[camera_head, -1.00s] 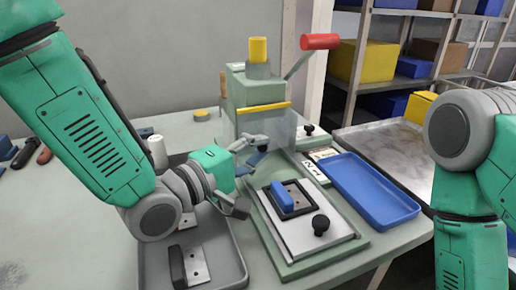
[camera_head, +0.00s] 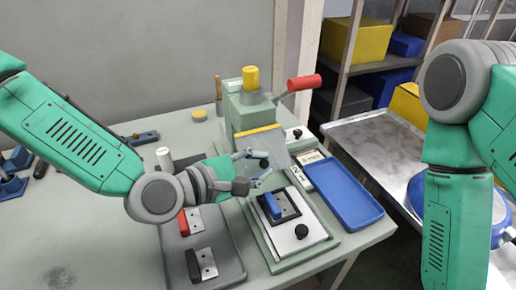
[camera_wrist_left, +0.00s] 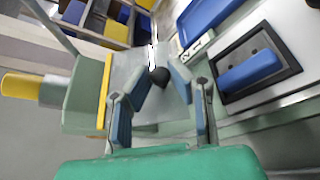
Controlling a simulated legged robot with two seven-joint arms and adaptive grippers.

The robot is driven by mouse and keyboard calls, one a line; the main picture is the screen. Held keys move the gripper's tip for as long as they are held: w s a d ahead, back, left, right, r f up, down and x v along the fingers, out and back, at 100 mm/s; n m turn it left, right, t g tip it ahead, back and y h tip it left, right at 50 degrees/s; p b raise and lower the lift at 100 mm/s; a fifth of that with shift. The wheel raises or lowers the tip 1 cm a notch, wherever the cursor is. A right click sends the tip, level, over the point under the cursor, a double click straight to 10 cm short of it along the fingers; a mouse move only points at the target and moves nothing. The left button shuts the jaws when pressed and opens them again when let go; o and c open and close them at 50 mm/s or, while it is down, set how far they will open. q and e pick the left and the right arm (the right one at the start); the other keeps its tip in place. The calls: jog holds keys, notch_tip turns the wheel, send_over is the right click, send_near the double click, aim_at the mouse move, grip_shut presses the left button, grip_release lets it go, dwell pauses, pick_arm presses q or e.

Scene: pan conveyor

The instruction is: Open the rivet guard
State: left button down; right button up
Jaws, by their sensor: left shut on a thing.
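The rivet press (camera_head: 247,108) is a pale green block with a yellow top and a red-handled lever (camera_head: 303,83). Its guard (camera_head: 277,148) is a clear panel below a yellow strip (camera_head: 258,131), hanging at the front of the press. My left gripper (camera_head: 262,168) is in front of the guard, shut on its black knob (camera_wrist_left: 158,75). In the left wrist view the knob lies between the two fingers (camera_wrist_left: 162,100), with the clear panel (camera_wrist_left: 130,68) behind it. My right arm shows at the right, but its gripper is out of frame.
In front of the press is a plate fixture (camera_head: 315,238) with a blue-handled part (camera_head: 272,207) and a black knob. A blue tray (camera_head: 345,190) lies to its right. A grey tray (camera_head: 232,268) with handled parts lies left. A metal conveyor (camera_head: 375,140) runs at the right.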

aim_at(258, 137)
pick_arm(q)
jog(key=shift+s+r+n+g+p, duration=0.25)
jog(key=shift+r+n+g+p, duration=0.25)
jog(key=shift+r+n+p, duration=0.3)
jog(key=shift+w+r+n+g+h+p, duration=0.15)
jog(key=shift+r+n+g+h+p, duration=0.15)
jog(key=shift+r+n+g+p, duration=0.9)
jog(key=shift+w+r+n+g+h+p, duration=0.15)
jog(key=shift+r+n+g+h+p, duration=0.15)
jog(key=shift+r+n+g+p, duration=0.9)
jog(key=shift+r+n+t, duration=0.2)
jog(key=shift+n+t, duration=0.2)
jog(key=shift+n, duration=0.2)
jog(key=c, duration=1.5)
grip_release()
jog(key=shift+o, duration=0.2)
jog(key=shift+a, duration=0.15)
